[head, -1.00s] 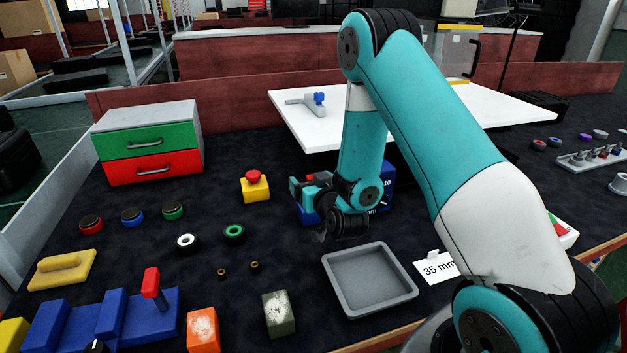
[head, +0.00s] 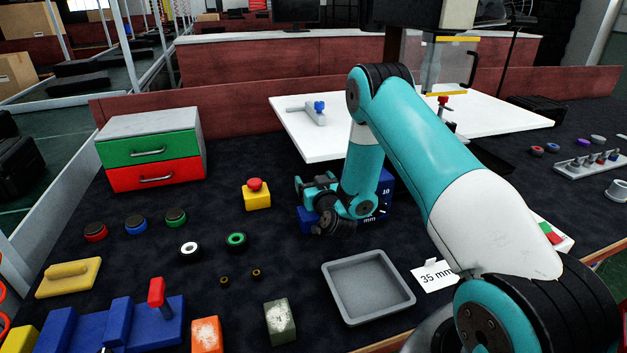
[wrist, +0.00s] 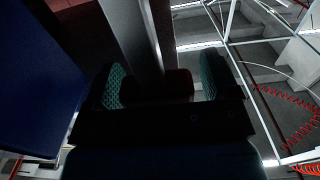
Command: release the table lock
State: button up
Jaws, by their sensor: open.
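A blue face (wrist: 35,75) fills the left of that view. I cannot surely identify the table lock. A grey bracket with a blue knob (head: 319,106) lies on the white table.
A yellow box with a red button (head: 257,195) stands left of my gripper. A grey tray (head: 368,285) is in front, with a "35 mm" card (head: 433,275) beside it. Coloured rings and a drawer unit (head: 150,145) are at the left. Bare bench lies between the drawers and button.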

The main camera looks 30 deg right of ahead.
jog(key=c, duration=1)
jog(key=shift+a, duration=0.1)
jog(key=shift+c, duration=1.4)
